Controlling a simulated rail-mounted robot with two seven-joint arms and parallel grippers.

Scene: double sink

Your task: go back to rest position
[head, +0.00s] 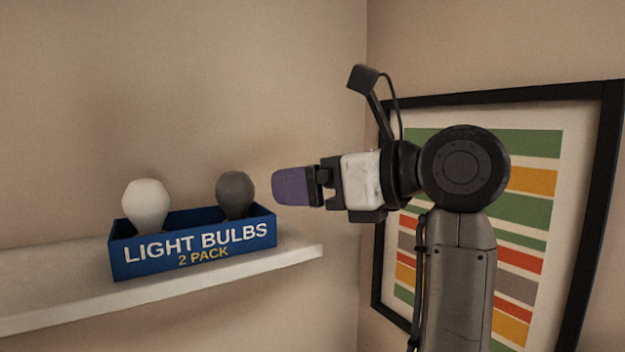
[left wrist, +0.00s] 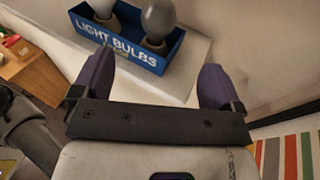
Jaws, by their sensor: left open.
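My left gripper (head: 292,187) has purple fingers and points left toward a blue light bulb box (head: 195,243), a little to its right and apart from it. In the left wrist view the gripper (left wrist: 155,80) is open, with nothing between its fingers. The box (left wrist: 130,42) lies just beyond the fingertips there. A white bulb (head: 146,206) stands in the box's left part and a dark grey bulb (head: 235,194) in its right part. My right gripper is in neither view.
The box rests on a pale wall shelf (head: 60,297). A framed striped picture (head: 528,215) hangs on the wall behind my arm. In the left wrist view, a wooden surface (left wrist: 35,75) with small items lies at the left. The space above the box is clear.

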